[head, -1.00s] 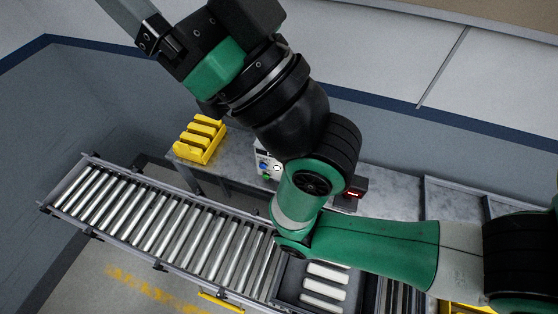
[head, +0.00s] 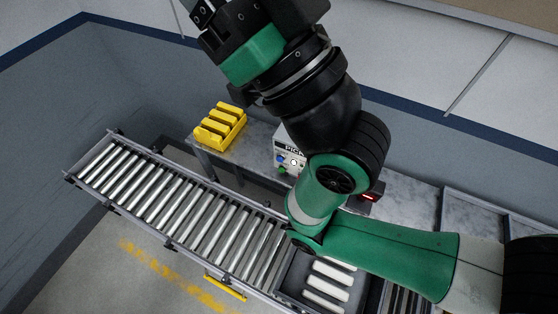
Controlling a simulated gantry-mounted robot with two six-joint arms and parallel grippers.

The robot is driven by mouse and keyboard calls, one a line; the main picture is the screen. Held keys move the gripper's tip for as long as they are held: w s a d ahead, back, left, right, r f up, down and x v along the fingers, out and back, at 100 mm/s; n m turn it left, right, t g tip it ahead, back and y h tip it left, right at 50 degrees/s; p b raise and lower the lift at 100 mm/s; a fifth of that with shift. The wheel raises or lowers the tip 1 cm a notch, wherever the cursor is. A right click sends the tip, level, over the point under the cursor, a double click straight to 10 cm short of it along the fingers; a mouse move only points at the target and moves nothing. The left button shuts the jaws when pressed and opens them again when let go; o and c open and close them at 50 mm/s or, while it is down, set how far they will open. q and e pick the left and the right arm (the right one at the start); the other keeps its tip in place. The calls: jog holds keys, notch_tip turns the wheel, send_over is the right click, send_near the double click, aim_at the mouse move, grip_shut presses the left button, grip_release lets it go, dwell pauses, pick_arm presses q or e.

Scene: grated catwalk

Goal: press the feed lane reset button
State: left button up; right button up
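A light control box (head: 285,141) stands on the grey table, partly hidden behind my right arm. Its front has lettering that starts "PICK", a blue button (head: 281,158), a white button (head: 294,162) and a green button (head: 282,171). The small labels are too small to read, so I cannot tell which one is the feed lane reset. My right arm comes in from the right and bends up over the table. Only the black base of my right gripper (head: 204,13) shows at the top edge, well away from the box; its fingertips are cut off. My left gripper is not in view.
A roller conveyor (head: 170,200) runs along the front of the table. A dark tray (head: 294,276) with white cylinders sits at its right end. A yellow slotted rack (head: 221,127) stands on the table's left. A dark device with a red display (head: 369,197) is beside my arm.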

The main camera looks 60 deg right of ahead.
grip_shut()
dwell(1.4)
